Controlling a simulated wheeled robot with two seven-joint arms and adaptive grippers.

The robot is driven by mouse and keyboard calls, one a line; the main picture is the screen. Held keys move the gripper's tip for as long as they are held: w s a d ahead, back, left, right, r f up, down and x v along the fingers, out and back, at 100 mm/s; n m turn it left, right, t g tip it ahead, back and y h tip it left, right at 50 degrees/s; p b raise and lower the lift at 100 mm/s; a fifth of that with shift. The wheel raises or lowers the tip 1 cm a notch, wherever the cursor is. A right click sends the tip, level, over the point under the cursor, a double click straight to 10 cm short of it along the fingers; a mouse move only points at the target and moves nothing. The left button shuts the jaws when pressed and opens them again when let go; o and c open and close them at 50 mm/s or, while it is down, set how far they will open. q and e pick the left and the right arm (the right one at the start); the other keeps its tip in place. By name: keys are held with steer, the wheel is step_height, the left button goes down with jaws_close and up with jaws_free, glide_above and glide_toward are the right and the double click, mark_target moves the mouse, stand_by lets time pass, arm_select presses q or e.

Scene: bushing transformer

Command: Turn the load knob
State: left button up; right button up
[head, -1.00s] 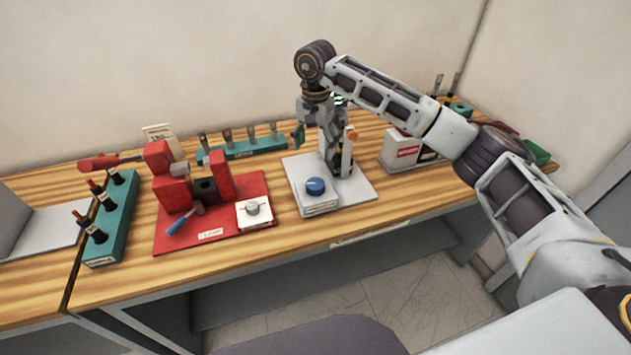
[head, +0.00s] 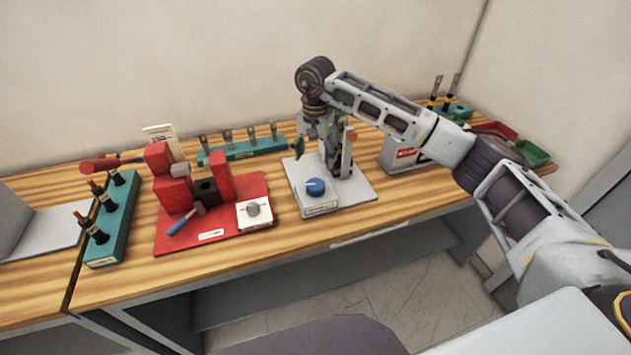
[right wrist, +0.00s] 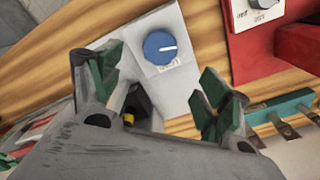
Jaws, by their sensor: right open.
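A round blue knob (head: 316,187) with a white pointer line sits on the sloped front of a grey-white unit (head: 359,188) on the bench. It also shows in the right wrist view (right wrist: 160,48), beyond the fingers, with a small label beside it that is too small to read surely. My right gripper (head: 322,156) points down above the back part of this unit, behind the knob and apart from it. In the right wrist view its green-padded fingers (right wrist: 163,90) are spread and empty. My left gripper is not in view.
Left of the unit stands a red base (head: 268,187) with red blocks and a silver knob (head: 253,209) on a white plate. A teal rack (head: 245,150) lies behind. Bare wood lies along the front edge.

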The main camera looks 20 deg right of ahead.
mark_target(315, 184)
step_height(315, 184, down, 11)
steer(key=shift+r+p, duration=0.15)
steer(key=shift+p, duration=0.85)
steer(key=c, duration=1)
